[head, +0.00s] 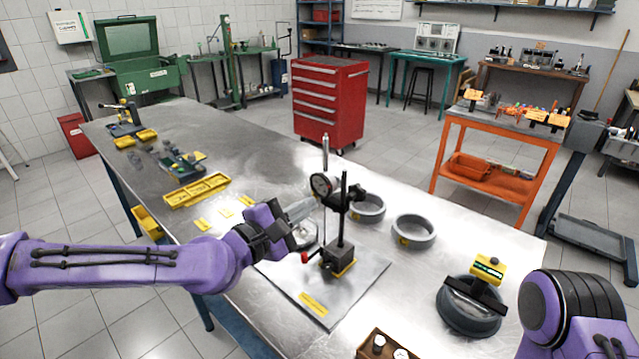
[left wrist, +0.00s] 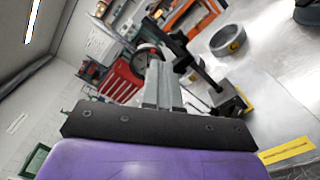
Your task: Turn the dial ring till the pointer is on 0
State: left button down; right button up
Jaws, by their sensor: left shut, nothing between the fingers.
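The dial gauge (head: 321,184) has a dark ring around a pale face and sits on a black post stand (head: 341,225) on a steel plate. Its pointer and numbers are too small to read. My left gripper (head: 312,206) is shut and empty, with its grey fingertips close beside and below the dial. I cannot tell whether they touch the ring. In the left wrist view the shut fingers (left wrist: 158,85) point toward the dial (left wrist: 147,52) and partly hide it. My right gripper is out of view; only part of the right arm shows.
The steel plate (head: 290,293) carries a yellow label. Two grey rings (head: 413,232) stand right of the stand. A dark round part with a yellow-topped piece (head: 470,303) lies at the right. Yellow trays (head: 197,190) lie at the left.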

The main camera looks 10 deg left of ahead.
pick_arm(q)
jog(key=r+b+x, duration=0.1)
jog(key=b+x, duration=0.1)
jog(key=x, duration=0.4)
jog(key=shift+s+d, duration=0.25)
jog(key=shift+d, duration=0.15)
jog(key=shift+r, duration=0.1)
jog(key=shift+w+a+b, duration=0.3)
jog(key=shift+w+a, duration=0.1)
jog(key=shift+a, duration=0.1)
dwell(0.9)
dwell(0.4)
